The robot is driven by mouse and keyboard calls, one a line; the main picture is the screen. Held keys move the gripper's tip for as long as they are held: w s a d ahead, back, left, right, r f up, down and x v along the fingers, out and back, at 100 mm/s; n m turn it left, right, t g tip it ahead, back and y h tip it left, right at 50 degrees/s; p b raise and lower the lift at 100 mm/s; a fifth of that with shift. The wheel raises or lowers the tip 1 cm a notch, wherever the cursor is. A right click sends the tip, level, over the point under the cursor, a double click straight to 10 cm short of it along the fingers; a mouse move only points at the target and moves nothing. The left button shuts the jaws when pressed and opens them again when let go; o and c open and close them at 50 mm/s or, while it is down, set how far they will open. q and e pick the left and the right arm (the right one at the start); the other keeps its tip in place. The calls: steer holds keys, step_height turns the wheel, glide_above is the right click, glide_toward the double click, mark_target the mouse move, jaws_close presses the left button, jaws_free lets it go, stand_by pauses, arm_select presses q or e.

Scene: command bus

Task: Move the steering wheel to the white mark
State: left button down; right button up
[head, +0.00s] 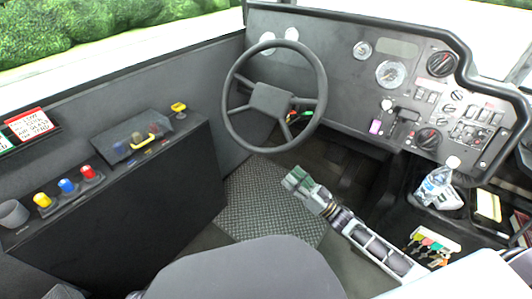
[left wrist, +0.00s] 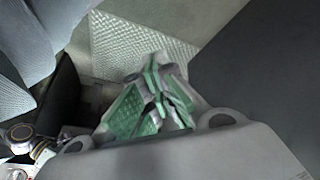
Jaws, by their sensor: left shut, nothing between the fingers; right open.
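The black steering wheel (head: 232,76) stands tilted in the middle of the head view, with a grey hub and spokes. I cannot make out a white mark on or near its rim. My right gripper (head: 298,182), with green finger pads, is below and to the right of the wheel, apart from it. It is open and empty above the floor. My left gripper is not in the head view. In the left wrist view my left gripper (left wrist: 157,95) shows green pads, shut with nothing between them. The steering wheel does not show in that view.
A dark side console (head: 120,190) with coloured knobs stands at the left. The dashboard (head: 340,75) with gauges and switches runs behind and right of the wheel. A seat (head: 245,270) fills the bottom. The textured floor plate (head: 255,200) is clear.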

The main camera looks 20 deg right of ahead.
mark_target(266, 153)
steer(key=shift+w, duration=0.1)
steer(key=b+x, duration=0.3)
steer(key=x, duration=0.8)
steer(key=shift+w+a, duration=0.1)
arm_select(q)
step_height(266, 153, down, 7)
steer(key=d+t, duration=0.1)
steer(key=shift+d+n+h, duration=0.15)
steer(key=shift+n+h, duration=0.25)
arm_select(e)
steer(key=shift+x, duration=1.2)
arm_select(q)
steer(key=shift+s, duration=0.1)
arm_select(e)
steer(key=shift+c, duration=0.3)
arm_select(q)
steer(key=shift+w+r, duration=0.25)
steer(key=shift+w, duration=0.25)
arm_select(e)
jaws_close()
